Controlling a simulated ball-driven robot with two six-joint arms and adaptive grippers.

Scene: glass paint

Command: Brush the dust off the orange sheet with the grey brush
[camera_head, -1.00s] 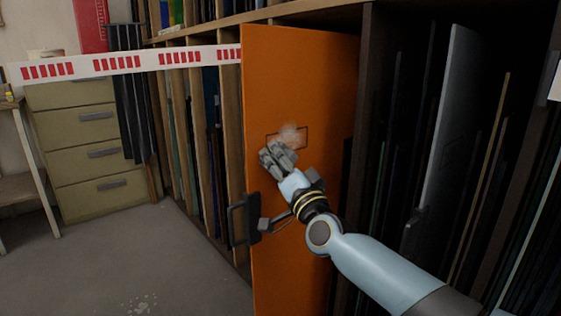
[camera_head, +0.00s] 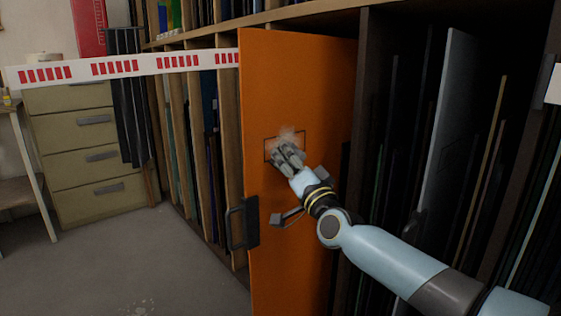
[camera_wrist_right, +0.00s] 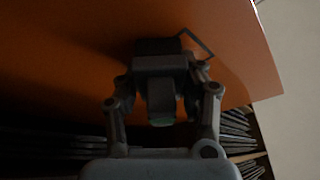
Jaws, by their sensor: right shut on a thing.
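The orange sheet (camera_head: 300,85) stands upright at the front of a rack, with a dark handle (camera_head: 243,222) at its left edge. A thin dark rectangle is marked on its face, with a pale dust smudge (camera_head: 289,135) at its top. My right gripper (camera_head: 287,153) is over the lower part of the rectangle, close to the sheet. In the right wrist view it is shut on the grey brush (camera_wrist_right: 160,66), whose far end is dark and near the orange face. Whether it touches is unclear. My left gripper is not in view.
Striped red-and-white tape (camera_head: 130,66) crosses to the sheet's left edge. Racks with upright panels, including a grey one (camera_head: 447,140), stand on the right. A drawer cabinet (camera_head: 90,150) stands at the left. The floor (camera_head: 120,260) before it is mostly clear.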

